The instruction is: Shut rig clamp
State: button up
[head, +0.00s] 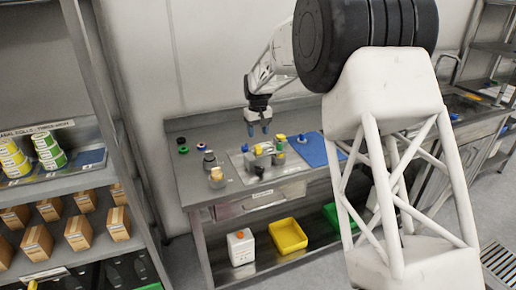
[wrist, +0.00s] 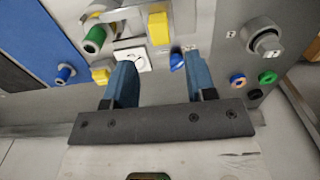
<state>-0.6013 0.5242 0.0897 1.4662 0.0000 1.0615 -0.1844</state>
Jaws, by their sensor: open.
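My gripper (head: 258,128) hangs above the rig (head: 263,160) on the steel bench, fingers down. In the wrist view its two blue fingers (wrist: 160,72) are apart with nothing held between them. Beyond the fingertips are a yellow block (wrist: 158,28) on a grey body, a white plate (wrist: 132,60) and a small blue part (wrist: 176,62). A green-ended cylinder (wrist: 94,40) and another yellow piece (wrist: 100,75) are to the left. I cannot tell which of these parts is the clamp, or its position. The fingers partly hide the rig.
A blue mat (head: 318,148) lies right of the rig. A grey pot with a dark knob (wrist: 265,40) and several coloured rings stand beside it. A yellow tray (head: 288,237) and a white canister (head: 240,246) are on the lower shelf. The bench's front left (head: 193,190) is bare.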

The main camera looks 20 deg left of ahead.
aim_at(258, 146)
jog(key=shift+f, duration=0.1)
jog(key=shift+f, duration=3.8)
